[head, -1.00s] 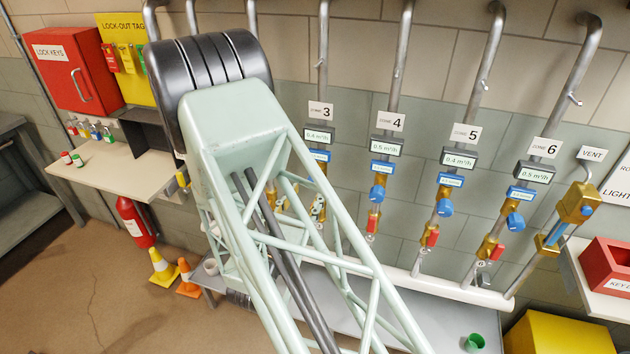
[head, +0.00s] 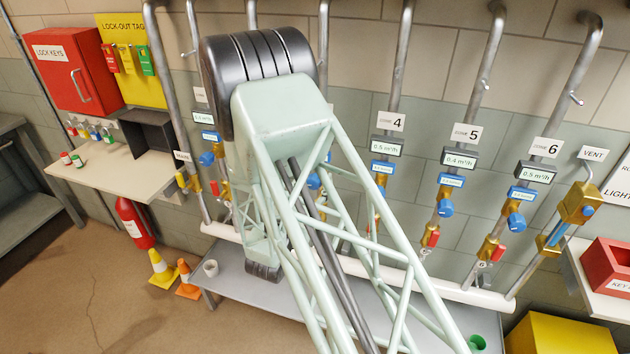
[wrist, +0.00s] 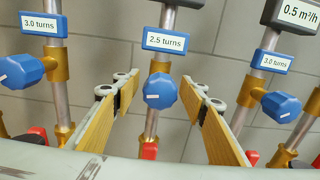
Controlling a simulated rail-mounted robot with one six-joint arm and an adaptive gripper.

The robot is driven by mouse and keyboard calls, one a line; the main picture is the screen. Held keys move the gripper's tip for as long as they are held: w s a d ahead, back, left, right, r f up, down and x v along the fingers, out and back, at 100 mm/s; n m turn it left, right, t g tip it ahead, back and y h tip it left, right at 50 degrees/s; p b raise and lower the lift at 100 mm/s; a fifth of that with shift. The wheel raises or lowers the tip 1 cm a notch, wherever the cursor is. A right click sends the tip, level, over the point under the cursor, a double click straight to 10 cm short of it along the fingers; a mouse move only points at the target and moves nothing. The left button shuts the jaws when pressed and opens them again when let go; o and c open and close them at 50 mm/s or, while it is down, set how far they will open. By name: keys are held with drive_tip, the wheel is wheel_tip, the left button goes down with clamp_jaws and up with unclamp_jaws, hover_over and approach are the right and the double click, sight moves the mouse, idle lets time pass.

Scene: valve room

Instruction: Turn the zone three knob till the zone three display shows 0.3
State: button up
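In the wrist view a round blue knob (wrist: 159,90) with a white pointer mark sits on a brass fitting, under a blue plate (wrist: 165,40) reading 2.5 turns. From its place left of the zone 4 column, I take it as the zone three knob; part of it shows in the head view (head: 313,181). My gripper (wrist: 160,84) is open, its two tan-padded fingers on either side of the knob, with gaps on both sides. The zone three display is hidden behind my arm in the head view; only a dark lower edge shows in the wrist view (wrist: 184,2).
Neighbouring blue knobs stand left (wrist: 20,71) and right (wrist: 282,106), both under plates reading 3.0 turns. Red valve handles (wrist: 149,151) are below. The zone 4 display (head: 386,147) reads 0.5 m³/h. A grey bench (head: 235,288) lies below the pipes.

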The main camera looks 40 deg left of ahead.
drive_tip(key=shift+c, duration=0.6)
drive_tip(key=c, duration=0.8)
drive_tip(key=shift+o, duration=0.2)
drive_tip(key=shift+f+m+b, duration=0.1)
drive_tip(key=shift+m+b, duration=0.2)
drive_tip(key=shift+b, duration=0.1)
drive_tip(key=shift+m+b, duration=0.9)
drive_tip(key=shift+b, duration=0.1)
drive_tip(key=shift+m+b, duration=0.8)
drive_tip(key=o, duration=0.9)
